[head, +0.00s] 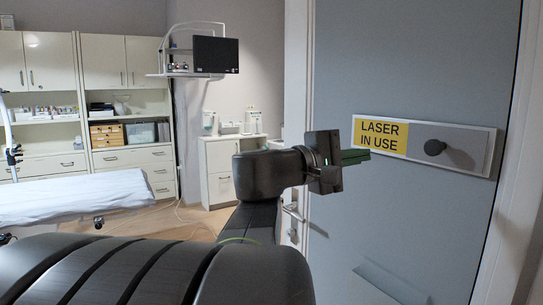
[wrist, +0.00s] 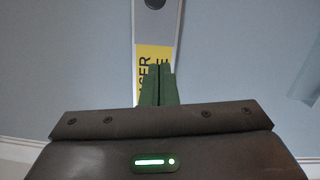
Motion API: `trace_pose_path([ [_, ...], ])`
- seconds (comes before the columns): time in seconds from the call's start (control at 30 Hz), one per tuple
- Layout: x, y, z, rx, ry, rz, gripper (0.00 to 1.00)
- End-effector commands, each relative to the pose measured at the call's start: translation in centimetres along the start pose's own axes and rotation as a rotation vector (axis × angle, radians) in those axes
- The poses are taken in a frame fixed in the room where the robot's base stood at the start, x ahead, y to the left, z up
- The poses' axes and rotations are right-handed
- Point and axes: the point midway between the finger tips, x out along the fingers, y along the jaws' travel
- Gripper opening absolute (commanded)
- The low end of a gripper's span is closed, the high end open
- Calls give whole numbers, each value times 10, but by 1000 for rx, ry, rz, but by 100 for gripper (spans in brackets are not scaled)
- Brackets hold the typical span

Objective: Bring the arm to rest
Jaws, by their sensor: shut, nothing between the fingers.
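My gripper (head: 356,157) is in the middle of the head view, at the end of my dark arm, with its green fingers pointing right. The fingers are together with nothing between them. In the wrist view my gripper (wrist: 158,70) shows as two green fingers side by side, in front of the sign. I cannot tell how far the fingertips are from the sign.
A treatment couch with a white cover (head: 75,195) stands at the left. White cabinets (head: 125,60) line the back wall. The door frame is close on the right.

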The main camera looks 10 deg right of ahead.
Motion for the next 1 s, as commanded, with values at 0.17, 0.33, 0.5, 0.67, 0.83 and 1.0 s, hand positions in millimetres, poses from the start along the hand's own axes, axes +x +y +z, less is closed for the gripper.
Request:
trace_pose_path([
  [0.17, -2, 0, 0, 0, -1, 0, 0],
  [0.33, -2, 0, 0, 0, -1, 0, 0],
  [0.5, 3, 0, 0, -1, -1, 0, 0],
  [0.67, 18, 0, 1, -2, -4, -1, 0],
  [0.83, 42, 0, 1, -1, -5, -1, 0],
  [1.0, 66, 0, 1, -3, -5, -1, 0],
])
